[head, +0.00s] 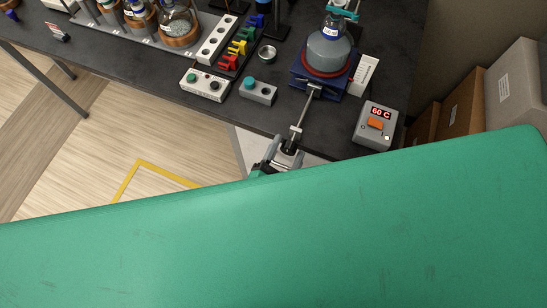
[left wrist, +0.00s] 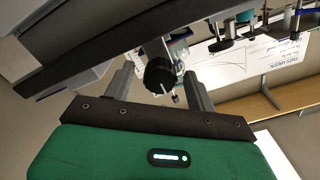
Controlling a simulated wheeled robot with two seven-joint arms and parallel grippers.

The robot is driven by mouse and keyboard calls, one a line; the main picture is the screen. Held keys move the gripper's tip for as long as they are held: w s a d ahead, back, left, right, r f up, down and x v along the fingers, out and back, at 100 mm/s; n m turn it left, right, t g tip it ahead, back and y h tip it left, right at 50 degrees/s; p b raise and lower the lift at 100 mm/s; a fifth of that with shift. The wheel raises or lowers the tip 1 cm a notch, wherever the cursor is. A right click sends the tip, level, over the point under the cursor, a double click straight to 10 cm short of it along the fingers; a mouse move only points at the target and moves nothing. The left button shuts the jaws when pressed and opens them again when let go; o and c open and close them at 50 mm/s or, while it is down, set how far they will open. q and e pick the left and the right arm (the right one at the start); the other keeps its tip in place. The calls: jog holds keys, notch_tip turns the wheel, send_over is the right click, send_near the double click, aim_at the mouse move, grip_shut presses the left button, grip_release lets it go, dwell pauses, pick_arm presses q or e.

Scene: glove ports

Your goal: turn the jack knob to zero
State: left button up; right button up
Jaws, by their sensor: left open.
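The blue lab jack (head: 312,86) stands near the bench's front edge with a round flask (head: 328,52) on its top. A metal rod (head: 299,122) runs from the jack out past the edge to the black jack knob (head: 290,145). My left gripper (head: 285,152) is open at the knob, one finger on each side. In the left wrist view the knob (left wrist: 159,74) shows between the two spread fingers (left wrist: 158,90), with a gap on both sides. A white upright scale (head: 364,75) stands right of the jack; its marks are too small to read. My right gripper is not in view.
A grey heater box (head: 376,125) reading 60 C stands right of the jack. A grey box with a teal knob (head: 258,90) and a white button box (head: 204,84) stand left. Cardboard boxes (head: 464,95) are at the right. My green body part hides the lower head view.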

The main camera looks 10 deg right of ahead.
pick_arm(q)
jog(key=b+v, duration=0.3)
jog(key=v, duration=0.9)
jog(key=shift+s+a, duration=0.25)
